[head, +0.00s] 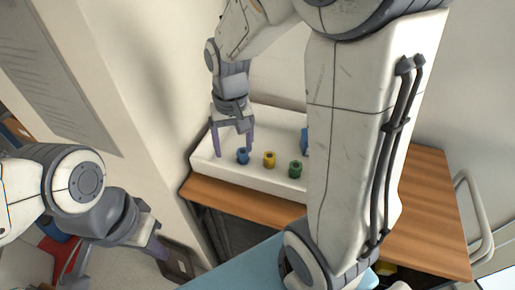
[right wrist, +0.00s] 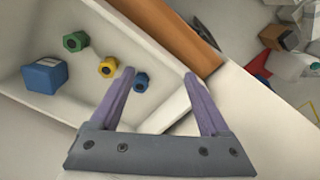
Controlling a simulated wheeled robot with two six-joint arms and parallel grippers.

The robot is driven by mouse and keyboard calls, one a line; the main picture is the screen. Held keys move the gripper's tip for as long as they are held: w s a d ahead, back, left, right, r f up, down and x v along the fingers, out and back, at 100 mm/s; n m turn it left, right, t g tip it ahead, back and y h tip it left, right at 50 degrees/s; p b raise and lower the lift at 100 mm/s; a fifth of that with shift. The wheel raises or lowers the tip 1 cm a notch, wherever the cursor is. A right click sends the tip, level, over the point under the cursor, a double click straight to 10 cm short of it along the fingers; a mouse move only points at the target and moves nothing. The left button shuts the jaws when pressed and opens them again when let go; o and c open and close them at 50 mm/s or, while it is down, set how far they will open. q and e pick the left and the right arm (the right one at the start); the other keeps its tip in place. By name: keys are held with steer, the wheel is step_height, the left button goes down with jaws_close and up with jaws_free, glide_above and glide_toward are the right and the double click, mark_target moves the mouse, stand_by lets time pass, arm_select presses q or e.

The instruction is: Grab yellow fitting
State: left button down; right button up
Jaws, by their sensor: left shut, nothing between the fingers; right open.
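The yellow fitting (head: 269,159) stands in a white tray (head: 225,168) between a blue fitting (head: 243,156) and a green fitting (head: 295,169). My right gripper (head: 232,152) is open and points down over the tray's left part, close to the blue fitting and left of the yellow one. In the right wrist view the yellow fitting (right wrist: 108,67) lies just outside the left finger, and the blue fitting (right wrist: 141,82) shows near that finger, inside the gap. Nothing is held. My left gripper (head: 157,248) is shut and empty, low at the left, away from the tray.
A blue box (right wrist: 45,75) is in the tray too, mostly hidden by my arm in the head view. The tray sits on a wooden table (head: 430,215). A wall stands close left of the tray. Clutter lies on the floor at the lower left.

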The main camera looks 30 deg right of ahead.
steer(key=w+d+f+m, duration=0.1)
steer(key=d, duration=0.3)
steer(key=w+d+f+m, duration=0.1)
steer(key=d+f+m, duration=0.1)
steer(key=d, duration=0.2)
steer(key=w+d+f+m+b, duration=0.1)
steer(key=d+m, duration=0.1)
steer(key=d, duration=0.2)
steer(key=shift+w+f, duration=0.1)
steer(key=shift+f, duration=0.15)
glide_above(270, 155)
steer(key=f, duration=0.4)
steer(key=shift+w+f, duration=0.2)
steer(key=shift+s+a+f+p, duration=0.1)
steer(key=shift+f+p, duration=0.1)
steer(key=shift+f, duration=0.8)
steer(key=shift+s+d+f+p, duration=0.1)
steer(key=shift+f+p, duration=0.1)
steer(key=shift+f, duration=0.85)
steer(key=shift+s+a+f+p, duration=0.1)
steer(key=shift+f+p, duration=0.1)
steer(key=shift+f, duration=0.8)
jaws_close()
steer(key=shift+w+r, duration=0.1)
